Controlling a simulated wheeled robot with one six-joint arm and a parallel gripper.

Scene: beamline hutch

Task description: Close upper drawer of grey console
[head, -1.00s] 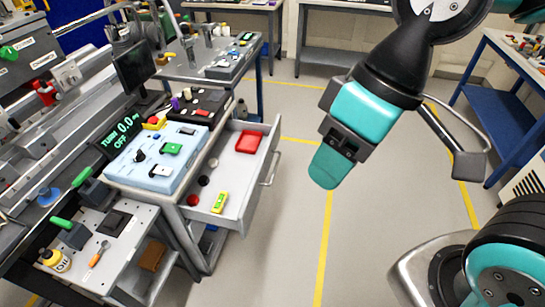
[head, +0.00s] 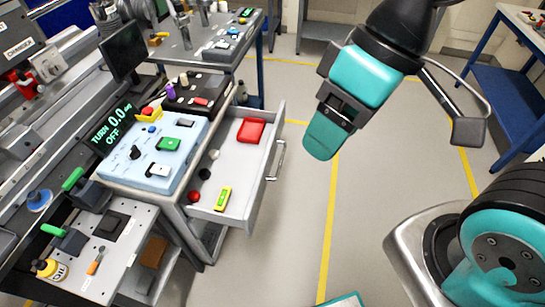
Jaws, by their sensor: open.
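The grey console (head: 175,205) stands left of the middle in the head view. Its upper drawer (head: 233,181) is pulled out to the right, with its bar handle (head: 279,160) on the outer front. The drawer holds a red tray (head: 251,130), a yellow-green item (head: 223,198), a red ball (head: 194,196) and dark round items. My gripper (head: 322,135) hangs in the air to the right of the drawer front, apart from the handle. Its jaws are open and nothing shows in them; the gap between the fingers is mostly hidden from this angle.
A pale blue control box (head: 152,158) and a black box (head: 197,93) sit on the console top. A side table (head: 100,245) with tools stands in front left. A blue workbench (head: 510,90) is at right. The floor (head: 300,230) right of the drawer is clear.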

